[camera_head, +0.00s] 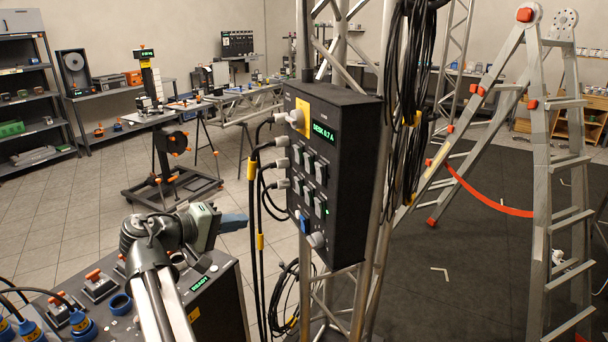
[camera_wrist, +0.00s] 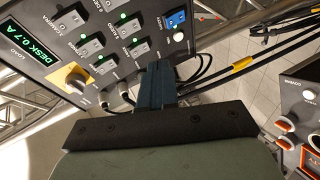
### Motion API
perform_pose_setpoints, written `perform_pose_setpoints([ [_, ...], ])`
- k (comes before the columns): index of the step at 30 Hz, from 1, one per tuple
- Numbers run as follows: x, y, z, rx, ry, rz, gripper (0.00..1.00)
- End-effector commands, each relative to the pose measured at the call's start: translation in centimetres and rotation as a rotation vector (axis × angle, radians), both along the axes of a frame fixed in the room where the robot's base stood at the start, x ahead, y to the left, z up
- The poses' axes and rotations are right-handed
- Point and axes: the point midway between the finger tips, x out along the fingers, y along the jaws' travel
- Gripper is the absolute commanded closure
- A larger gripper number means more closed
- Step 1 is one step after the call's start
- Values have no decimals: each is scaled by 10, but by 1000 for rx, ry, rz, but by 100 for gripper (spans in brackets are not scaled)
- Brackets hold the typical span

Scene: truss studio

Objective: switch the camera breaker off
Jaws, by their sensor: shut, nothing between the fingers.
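The black breaker panel (camera_head: 345,170) hangs on the truss, its display reading DESK 0.7 A. Which lever way is off I cannot tell. My gripper (camera_head: 243,221) is left of the panel's lower part, apart from it in the head view.
A yellow-backed rotary knob (camera_wrist: 72,78) and a blue switch (camera_wrist: 177,18) are on the panel. Black cables (camera_head: 256,190) plug into its left side and hang near my gripper. A dark console (camera_head: 205,290) with a green display stands below. A stepladder (camera_head: 545,150) is at right.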

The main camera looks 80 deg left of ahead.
Motion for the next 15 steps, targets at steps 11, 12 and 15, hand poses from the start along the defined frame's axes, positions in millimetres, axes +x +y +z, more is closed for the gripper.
perform_pose_setpoints([
  [11, 15, -13, 74, 23, -371, -206, 100],
  [12, 15, -17, 79, 23, -393, -224, 100],
  [15, 16, -25, 87, 13, -436, -263, 100],
])
